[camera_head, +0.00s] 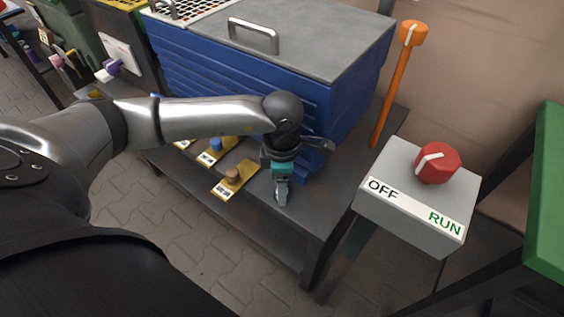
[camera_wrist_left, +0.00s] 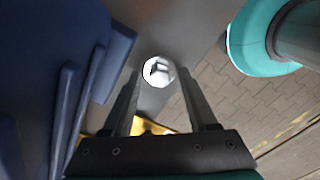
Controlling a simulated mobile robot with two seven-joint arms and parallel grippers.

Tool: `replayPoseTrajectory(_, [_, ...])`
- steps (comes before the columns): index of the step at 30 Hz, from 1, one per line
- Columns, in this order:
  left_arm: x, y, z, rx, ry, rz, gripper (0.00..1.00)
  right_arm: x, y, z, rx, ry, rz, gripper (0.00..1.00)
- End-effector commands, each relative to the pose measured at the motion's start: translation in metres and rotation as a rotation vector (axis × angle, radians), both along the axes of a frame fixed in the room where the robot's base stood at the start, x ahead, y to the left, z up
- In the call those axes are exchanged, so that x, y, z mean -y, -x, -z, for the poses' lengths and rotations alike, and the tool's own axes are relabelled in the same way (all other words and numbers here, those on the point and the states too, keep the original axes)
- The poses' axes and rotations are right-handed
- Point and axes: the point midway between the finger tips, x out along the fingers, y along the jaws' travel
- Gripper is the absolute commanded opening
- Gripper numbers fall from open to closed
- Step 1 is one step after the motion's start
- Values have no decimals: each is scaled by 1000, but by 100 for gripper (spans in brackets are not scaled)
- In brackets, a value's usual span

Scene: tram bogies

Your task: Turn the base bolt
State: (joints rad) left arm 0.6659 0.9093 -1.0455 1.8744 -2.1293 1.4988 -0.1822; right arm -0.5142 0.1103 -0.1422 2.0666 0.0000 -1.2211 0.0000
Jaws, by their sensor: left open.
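A pale metal bolt head (camera_wrist_left: 159,71), which looks like the base bolt, shows in the left wrist view on a grey surface. In that picture it sits between the fingertips of my left gripper, and I cannot tell whether they touch it. My left gripper (camera_head: 281,192) is open and points down over the dark bench top (camera_head: 315,205), close to the front of the blue ribbed box (camera_head: 345,105). In the head view the bolt cannot be made out, probably hidden by the gripper. My right gripper is not in view.
Yellow plates with a brown knob (camera_head: 232,175) and a blue knob (camera_head: 216,144) lie left of my gripper. To the right stand an orange lever (camera_head: 393,90) and a grey OFF/RUN box (camera_head: 405,215) with a red knob (camera_head: 437,163). A green panel (camera_head: 548,200) is far right.

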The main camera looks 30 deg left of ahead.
Motion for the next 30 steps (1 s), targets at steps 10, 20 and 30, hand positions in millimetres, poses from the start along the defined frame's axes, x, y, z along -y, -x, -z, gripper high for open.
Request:
replayPoseTrajectory(10, [0, -1, -46, 2, 0, 1, 59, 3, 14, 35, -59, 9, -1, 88])
replayPoseTrajectory(20, [0, -1, -94, 2, 0, 0, 59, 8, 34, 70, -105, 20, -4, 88])
replayPoseTrajectory(30, [0, -1, -136, 3, -1, -1, 59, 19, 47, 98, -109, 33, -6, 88])
